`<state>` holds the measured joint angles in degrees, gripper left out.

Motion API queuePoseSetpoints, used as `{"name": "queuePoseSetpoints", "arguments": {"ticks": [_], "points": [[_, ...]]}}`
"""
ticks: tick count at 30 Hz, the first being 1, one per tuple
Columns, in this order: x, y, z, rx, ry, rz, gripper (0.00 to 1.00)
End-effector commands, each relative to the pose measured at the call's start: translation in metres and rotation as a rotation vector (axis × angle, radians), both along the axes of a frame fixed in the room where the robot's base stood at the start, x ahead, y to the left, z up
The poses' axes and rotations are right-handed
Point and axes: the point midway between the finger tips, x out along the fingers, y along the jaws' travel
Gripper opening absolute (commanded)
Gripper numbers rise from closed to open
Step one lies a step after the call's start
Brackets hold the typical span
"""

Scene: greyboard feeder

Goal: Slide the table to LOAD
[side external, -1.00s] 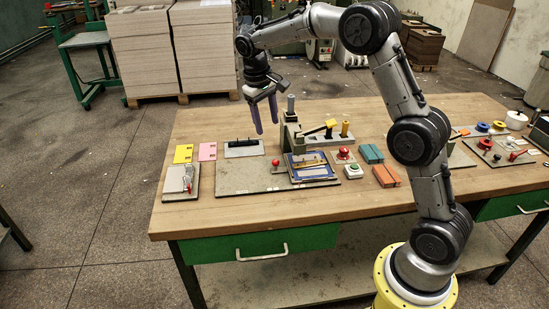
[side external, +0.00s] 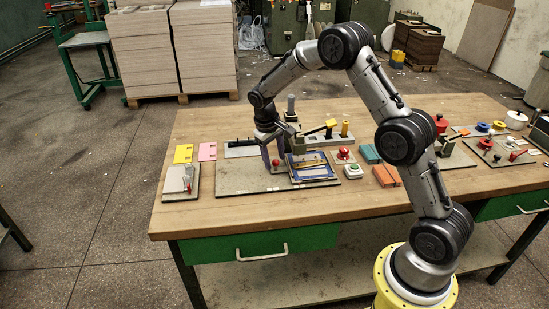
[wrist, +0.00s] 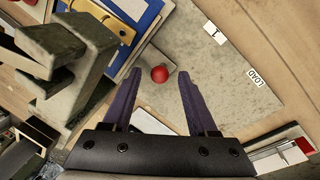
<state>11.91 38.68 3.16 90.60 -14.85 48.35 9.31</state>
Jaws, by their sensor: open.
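The blue-edged sliding table (side external: 322,179) sits at the right part of a grey base plate (side external: 235,182); its blue edge also shows at the upper left of the wrist view (wrist: 150,12). A red ball knob (wrist: 159,74) stands beside its left side. My gripper (wrist: 160,82) is open, pointing down, with its purple fingers on either side of the knob and gaps visible on both sides. In the side view my gripper (side external: 274,163) is low over the plate, just left of the table. The plate carries a LOAD label (wrist: 255,78), upside down in the wrist view.
A grey press-like frame (wrist: 60,55) stands close on the left in the wrist view. A red button (side external: 344,153) and a green button (side external: 353,170) are right of the table. The plate left of the knob is clear.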

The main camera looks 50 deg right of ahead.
Motion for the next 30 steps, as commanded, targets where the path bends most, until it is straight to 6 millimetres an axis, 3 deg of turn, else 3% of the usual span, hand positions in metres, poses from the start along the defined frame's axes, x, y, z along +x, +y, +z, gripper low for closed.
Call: {"name": "queuePoseSetpoints", "arguments": {"ticks": [10, 18, 20, 30], "points": [[-0.0004, -0.0007, -0.0034, 0.000, 0.001, 0.000, 0.57], [-0.0003, -0.0006, -0.0030, 0.000, 0.001, 0.000, 0.08], [-0.0003, -0.0006, -0.0030, 0.000, 0.001, 0.000, 0.00], [-0.0002, -0.0006, -0.0027, 0.000, 0.000, 0.000, 0.00]]}}
